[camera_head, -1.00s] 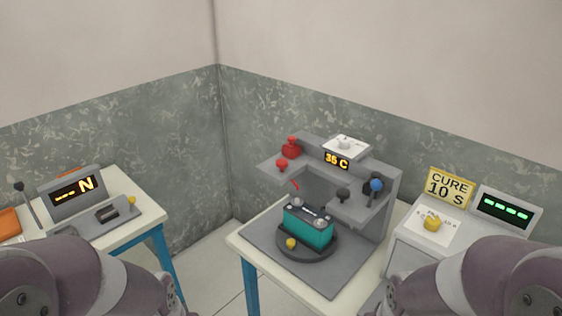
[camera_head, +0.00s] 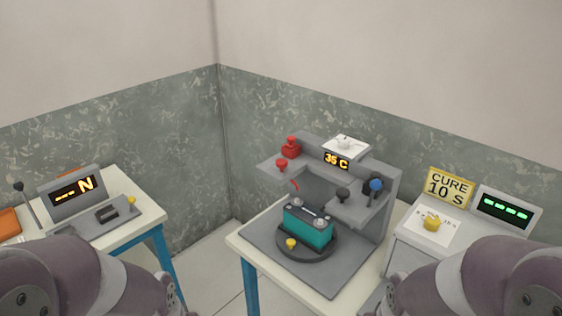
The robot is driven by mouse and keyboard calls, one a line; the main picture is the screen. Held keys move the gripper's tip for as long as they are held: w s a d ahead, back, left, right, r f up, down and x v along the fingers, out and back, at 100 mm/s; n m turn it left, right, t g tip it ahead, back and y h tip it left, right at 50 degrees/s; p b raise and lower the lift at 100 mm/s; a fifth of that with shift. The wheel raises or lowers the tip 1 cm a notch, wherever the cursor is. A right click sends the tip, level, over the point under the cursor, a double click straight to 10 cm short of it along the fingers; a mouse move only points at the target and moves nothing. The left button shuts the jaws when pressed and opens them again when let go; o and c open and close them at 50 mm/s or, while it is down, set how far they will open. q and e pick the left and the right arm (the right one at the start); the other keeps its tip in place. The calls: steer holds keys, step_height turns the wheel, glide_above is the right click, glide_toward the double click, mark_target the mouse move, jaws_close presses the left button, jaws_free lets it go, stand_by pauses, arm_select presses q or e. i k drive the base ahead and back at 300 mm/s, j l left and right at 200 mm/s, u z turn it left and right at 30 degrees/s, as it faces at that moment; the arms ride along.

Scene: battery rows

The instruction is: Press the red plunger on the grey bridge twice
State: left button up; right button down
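The grey bridge (camera_head: 389,190) stands on a table at the centre right. Its display reads 35 C. A red plunger (camera_head: 291,146) rises from the bridge's left arm, with a smaller red knob (camera_head: 282,163) in front of it. Below the bridge, a teal battery (camera_head: 308,229) with a dark top sits on a round dark turntable (camera_head: 291,254). A small red piece (camera_head: 295,185) shows at the battery's back left. My arms show at the lower left and lower right corners, apart from the bridge. Neither gripper's fingers are in view.
At right stand a yellow button (camera_head: 432,222), a CURE 10 S sign (camera_head: 451,187) and a green display (camera_head: 506,208). A left table holds a display (camera_head: 74,192). A gap separates the tables.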

mark_target(282, 163)
steer(key=i+j+z, duration=0.1)
steer(key=z, duration=0.25)
steer(key=i+j+z, duration=0.15)
steer(key=z, duration=0.2)
steer(key=i+j+z, duration=0.1)
steer(key=z, duration=0.25)
steer(key=i+j, duration=0.15)
steer(key=j, duration=0.25)
steer(key=i+j+z, duration=0.15)
steer(key=j, duration=0.25)
steer(key=i+j, duration=0.1)
steer(key=j, duration=0.3)
steer(key=i+j+z, duration=0.15)
steer(key=j, duration=0.3)
steer(key=i+j, duration=0.1)
steer(key=j, duration=0.3)
steer(key=z, duration=0.05)
